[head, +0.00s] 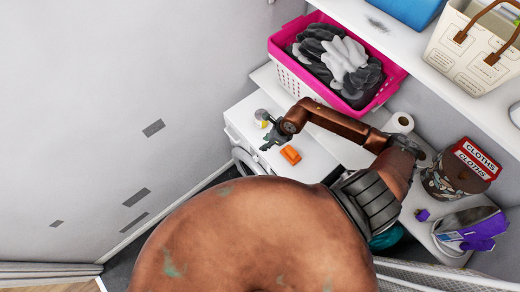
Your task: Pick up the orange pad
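The orange pad (290,155) is a small bright block lying on the white top of the dryer (312,163), in the middle of the head view. My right gripper (268,141) is just to the left of the pad and slightly above it in the picture, apart from it. Its dark fingers are small and partly seen edge-on, so I cannot tell how far they are apart. The pad looks free of the fingers. My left gripper is not in view.
A small yellow-and-white container (261,116) stands close beside the gripper. A pink basket (284,43) of grey cloths sits above on a shelf. Paper rolls (399,123), a cloths tin (452,178) and a purple pack (470,229) are on the right. My own brown arm covers the lower middle.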

